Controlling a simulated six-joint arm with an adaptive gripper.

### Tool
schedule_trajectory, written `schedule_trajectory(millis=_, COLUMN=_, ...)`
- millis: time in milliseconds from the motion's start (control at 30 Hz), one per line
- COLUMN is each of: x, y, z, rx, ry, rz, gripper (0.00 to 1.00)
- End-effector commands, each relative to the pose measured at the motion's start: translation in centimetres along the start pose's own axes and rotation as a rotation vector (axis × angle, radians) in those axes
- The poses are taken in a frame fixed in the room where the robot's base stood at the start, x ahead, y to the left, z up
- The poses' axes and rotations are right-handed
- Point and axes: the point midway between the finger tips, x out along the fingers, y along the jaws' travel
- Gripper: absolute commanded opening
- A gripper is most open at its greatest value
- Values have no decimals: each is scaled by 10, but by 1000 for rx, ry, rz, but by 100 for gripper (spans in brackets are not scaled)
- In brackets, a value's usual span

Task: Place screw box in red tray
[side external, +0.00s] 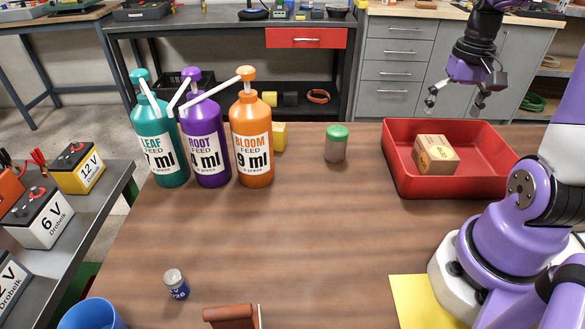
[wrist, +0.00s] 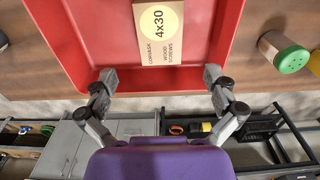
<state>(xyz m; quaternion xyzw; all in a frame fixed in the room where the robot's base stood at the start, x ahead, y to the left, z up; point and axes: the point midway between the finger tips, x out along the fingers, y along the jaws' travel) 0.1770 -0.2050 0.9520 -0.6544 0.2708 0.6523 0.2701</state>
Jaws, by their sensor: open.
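The screw box (side external: 436,154) is a small tan cardboard box lying in the red tray (side external: 480,186), toward its left side. In the wrist view the box (wrist: 158,50) shows its "4x30 wood screws" label, and the tray (wrist: 85,50) surrounds it. My gripper (side external: 455,104) is open and empty, raised above the far edge of the tray. In the wrist view its fingers (wrist: 157,82) are spread apart below the box in the picture, with nothing between them.
A green-lidded jar (side external: 336,145) stands left of the tray. Leaf, root and bloom pump bottles (side external: 207,140) stand at the table's left, with a yellow block (side external: 279,136) behind. A small blue-labelled jar (side external: 176,284) is at front left. The table middle is clear.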

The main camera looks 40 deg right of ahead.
Motion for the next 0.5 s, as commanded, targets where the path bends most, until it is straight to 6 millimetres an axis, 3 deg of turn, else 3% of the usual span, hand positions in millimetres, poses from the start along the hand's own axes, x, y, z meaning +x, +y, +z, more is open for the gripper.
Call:
schedule_trajectory(millis=133, x=-16, y=-16, z=4, rx=-56, ry=35, rz=1, gripper=100)
schedule_trajectory(millis=233, x=-29, y=-56, z=19, rx=-196, ry=120, rz=-6, gripper=100)
schedule_trajectory(millis=400, x=-46, y=-124, z=70, rx=-503, ry=308, rz=-72, gripper=100)
schedule_trajectory(millis=500, x=-49, y=-147, z=100, rx=-644, ry=391, rz=-128, gripper=100)
